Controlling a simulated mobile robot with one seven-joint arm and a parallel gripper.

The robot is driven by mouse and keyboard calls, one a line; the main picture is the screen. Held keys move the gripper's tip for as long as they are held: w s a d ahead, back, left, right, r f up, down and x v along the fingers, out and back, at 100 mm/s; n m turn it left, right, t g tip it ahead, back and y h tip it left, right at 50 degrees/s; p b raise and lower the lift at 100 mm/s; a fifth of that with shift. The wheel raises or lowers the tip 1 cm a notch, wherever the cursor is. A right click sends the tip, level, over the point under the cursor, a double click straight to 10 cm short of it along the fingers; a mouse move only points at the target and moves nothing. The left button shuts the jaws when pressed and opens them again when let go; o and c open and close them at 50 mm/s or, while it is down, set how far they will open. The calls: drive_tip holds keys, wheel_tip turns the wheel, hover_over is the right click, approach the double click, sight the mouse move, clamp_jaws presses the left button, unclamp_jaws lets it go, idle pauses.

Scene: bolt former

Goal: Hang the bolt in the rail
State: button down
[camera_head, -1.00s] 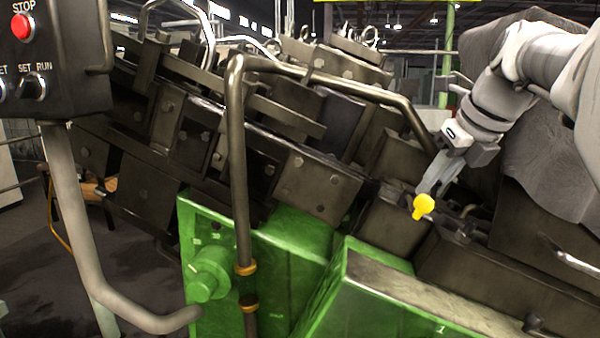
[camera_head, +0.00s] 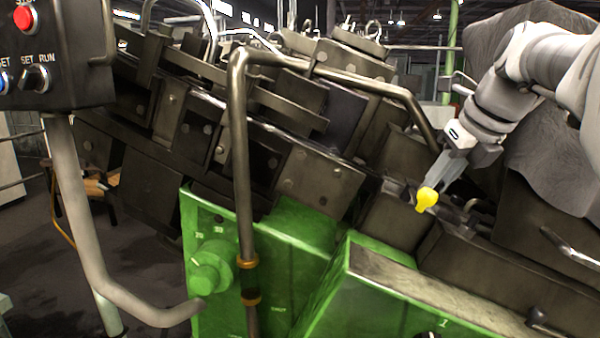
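The yellow bolt (camera_head: 427,198) shows at the tip of my gripper (camera_head: 436,185), over the dark machine bed right of the middle. The fingers point down and left, and the bolt's rounded yellow end is at their tips. The fingers look closed on the bolt, though its far side is hidden. A dark rail-like part (camera_head: 470,228) with small fittings lies just right of and below the bolt. I cannot tell for certain that it is the rail, or whether the bolt touches anything.
A bent metal pipe (camera_head: 240,150) stands in front of the machine. The green machine base (camera_head: 385,295) fills the lower middle. A control box (camera_head: 60,60) with a red stop button is at the upper left. A grey covered block (camera_head: 520,160) stands behind my arm.

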drive_tip(key=c, duration=0.6)
unclamp_jaws()
drive_tip(key=shift+f, duration=0.15)
drive_tip(key=shift+f, duration=0.15)
drive_tip(key=shift+c, duration=0.4)
